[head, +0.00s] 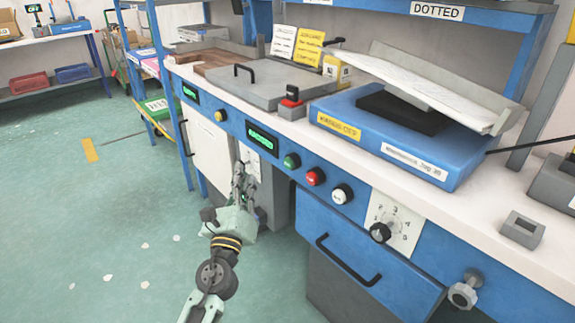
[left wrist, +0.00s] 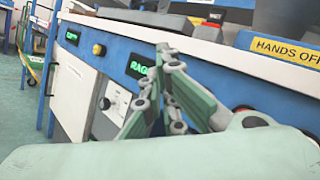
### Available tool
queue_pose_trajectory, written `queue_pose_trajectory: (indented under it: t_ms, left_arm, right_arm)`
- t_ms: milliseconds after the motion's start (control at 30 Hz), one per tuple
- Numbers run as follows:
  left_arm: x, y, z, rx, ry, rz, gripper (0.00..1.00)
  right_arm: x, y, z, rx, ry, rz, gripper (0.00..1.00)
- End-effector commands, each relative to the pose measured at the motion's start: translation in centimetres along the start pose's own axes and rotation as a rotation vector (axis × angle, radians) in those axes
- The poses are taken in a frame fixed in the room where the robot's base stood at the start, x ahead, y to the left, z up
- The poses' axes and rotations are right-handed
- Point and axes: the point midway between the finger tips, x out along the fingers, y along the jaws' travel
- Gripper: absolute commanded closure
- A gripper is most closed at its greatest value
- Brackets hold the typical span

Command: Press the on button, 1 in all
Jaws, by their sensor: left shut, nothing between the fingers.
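A row of round buttons sits on the blue front panel of the bench: a green button (head: 291,161), a red button (head: 315,177) and a white button (head: 342,193). I cannot read which one is marked on. A yellow button (head: 220,116) sits further left and also shows in the left wrist view (left wrist: 99,50). My left gripper (head: 240,168) is shut and empty, in front of the bench, below and left of the green button and apart from it. Its fingers (left wrist: 165,52) hide part of the panel in the left wrist view. My right gripper is out of view.
A lit display (head: 262,139) is left of the green button. A dial (head: 380,232) and a drawer handle (head: 348,262) are to the right. A small red-topped switch box (head: 292,103) and a blue box (head: 400,135) stand on the bench. The floor at left is largely clear.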

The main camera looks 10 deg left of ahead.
Motion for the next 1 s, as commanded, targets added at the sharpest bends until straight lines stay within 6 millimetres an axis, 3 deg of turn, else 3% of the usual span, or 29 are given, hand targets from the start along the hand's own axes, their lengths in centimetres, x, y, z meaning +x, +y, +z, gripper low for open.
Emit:
queue_pose_trajectory:
  t_ms: [167, 567, 800, 1000]
  left_arm:
    - [0.5, -0.3, -0.5, -0.003, 0.001, 0.001, 1.0]
    - [4.3, -3.1, -3.3, -0.004, 0.0, -0.001, 1.0]
    - [5.7, -4.1, -4.3, -0.003, 0.001, 0.001, 1.0]
    - [6.1, -4.4, -4.6, -0.002, 0.002, 0.0, 1.0]
  right_arm:
    - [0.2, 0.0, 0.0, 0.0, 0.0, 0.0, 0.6]
    - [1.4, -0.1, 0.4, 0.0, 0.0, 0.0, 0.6]
    - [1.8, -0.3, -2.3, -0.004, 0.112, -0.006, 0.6]
    - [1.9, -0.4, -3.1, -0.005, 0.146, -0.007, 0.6]
